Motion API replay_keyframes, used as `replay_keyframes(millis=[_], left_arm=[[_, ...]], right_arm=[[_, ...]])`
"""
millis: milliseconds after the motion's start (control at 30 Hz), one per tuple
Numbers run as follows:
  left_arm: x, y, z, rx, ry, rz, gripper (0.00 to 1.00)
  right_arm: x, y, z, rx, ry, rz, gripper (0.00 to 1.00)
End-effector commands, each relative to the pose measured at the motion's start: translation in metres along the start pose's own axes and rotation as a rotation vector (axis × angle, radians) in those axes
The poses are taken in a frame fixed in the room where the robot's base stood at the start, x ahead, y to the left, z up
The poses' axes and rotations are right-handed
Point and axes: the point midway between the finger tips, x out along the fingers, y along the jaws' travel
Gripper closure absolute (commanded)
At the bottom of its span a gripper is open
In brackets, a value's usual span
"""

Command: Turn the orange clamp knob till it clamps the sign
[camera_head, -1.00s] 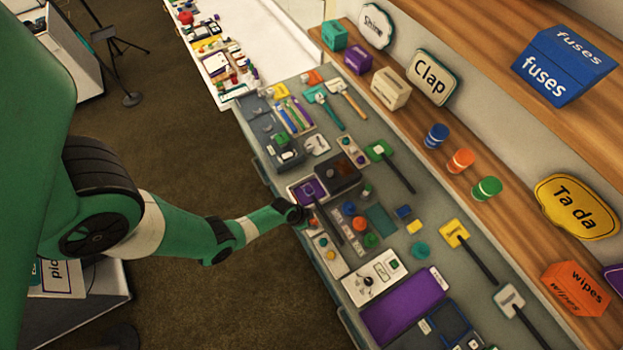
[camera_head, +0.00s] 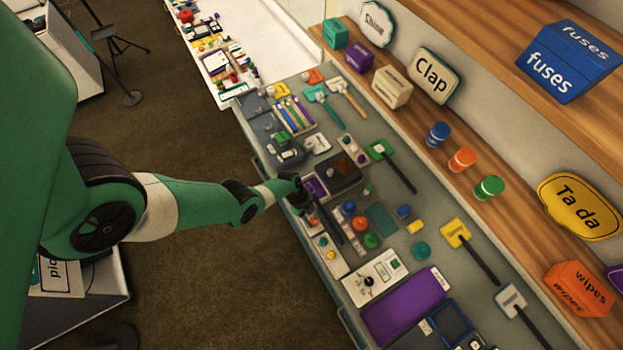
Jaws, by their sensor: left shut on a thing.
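My left gripper (camera_head: 300,200) reaches in from the left to the bench's near edge. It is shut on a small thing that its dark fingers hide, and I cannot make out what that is. A purple square (camera_head: 316,187), which looks like a sign, lies just right of the gripper and is partly covered by it. A dark stick (camera_head: 332,225) runs from near it toward the lower right. I cannot clearly pick out the orange clamp knob; an orange-red round piece (camera_head: 360,223) sits farther right, apart from the gripper. My right gripper is not in view.
The grey bench (camera_head: 400,290) is crowded with small props. Blue (camera_head: 348,208) and green (camera_head: 371,240) round pieces are close to the right of the gripper. Open floor (camera_head: 190,290) is left of the bench.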

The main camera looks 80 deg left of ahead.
Motion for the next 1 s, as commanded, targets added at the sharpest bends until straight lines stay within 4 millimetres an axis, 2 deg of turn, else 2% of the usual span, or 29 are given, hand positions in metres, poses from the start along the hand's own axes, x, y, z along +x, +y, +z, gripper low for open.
replay_keyframes(millis=[500,1000], left_arm=[[0.002,-0.005,0.000,0.392,-0.002,0.161,1.00],[0.001,-0.005,-0.001,0.512,-0.002,0.209,1.00]], right_arm=[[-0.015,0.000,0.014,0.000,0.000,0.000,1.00],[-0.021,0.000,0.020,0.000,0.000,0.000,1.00]])
